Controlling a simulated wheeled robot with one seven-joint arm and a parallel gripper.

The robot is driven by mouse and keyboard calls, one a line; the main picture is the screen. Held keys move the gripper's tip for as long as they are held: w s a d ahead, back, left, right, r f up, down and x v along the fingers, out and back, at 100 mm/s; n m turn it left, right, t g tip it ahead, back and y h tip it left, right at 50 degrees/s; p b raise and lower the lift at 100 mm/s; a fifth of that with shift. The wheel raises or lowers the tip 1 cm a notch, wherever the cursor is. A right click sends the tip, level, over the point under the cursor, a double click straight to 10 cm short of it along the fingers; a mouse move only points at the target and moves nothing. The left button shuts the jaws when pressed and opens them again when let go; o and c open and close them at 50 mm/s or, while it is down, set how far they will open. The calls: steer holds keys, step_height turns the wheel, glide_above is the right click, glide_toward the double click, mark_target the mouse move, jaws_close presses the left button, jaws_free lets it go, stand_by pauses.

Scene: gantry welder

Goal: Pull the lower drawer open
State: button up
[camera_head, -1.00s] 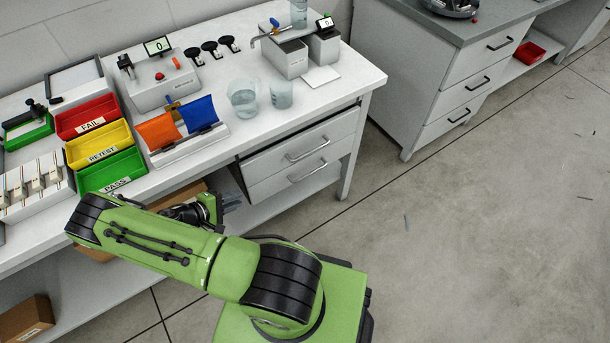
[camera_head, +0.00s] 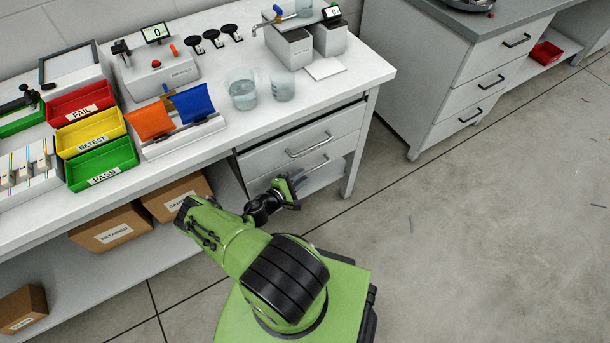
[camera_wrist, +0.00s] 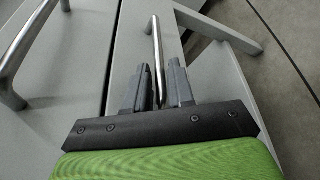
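The lower drawer (camera_head: 343,152) is the lower of two light grey drawers under the right end of the white workbench. It looks closed, its front about level with the upper drawer (camera_head: 262,157). Its metal bar handle (camera_wrist: 157,50) stands between the two grey fingers of my gripper (camera_wrist: 156,88) in the wrist view. The fingers are apart, one on each side of the bar, with thin gaps visible. In the head view my gripper (camera_head: 298,184) is at the lower drawer's front and hides part of it and its handle.
The upper drawer's handle (camera_wrist: 18,52) is close at the left in the wrist view. A bench leg (camera_head: 358,150) stands right of the drawers. Cardboard boxes (camera_head: 112,229) sit on the shelf at left.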

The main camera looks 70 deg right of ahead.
steer(key=shift+x, duration=1.5)
jaws_close()
steer(key=shift+a+f+b, duration=0.15)
steer(key=shift+b, duration=0.25)
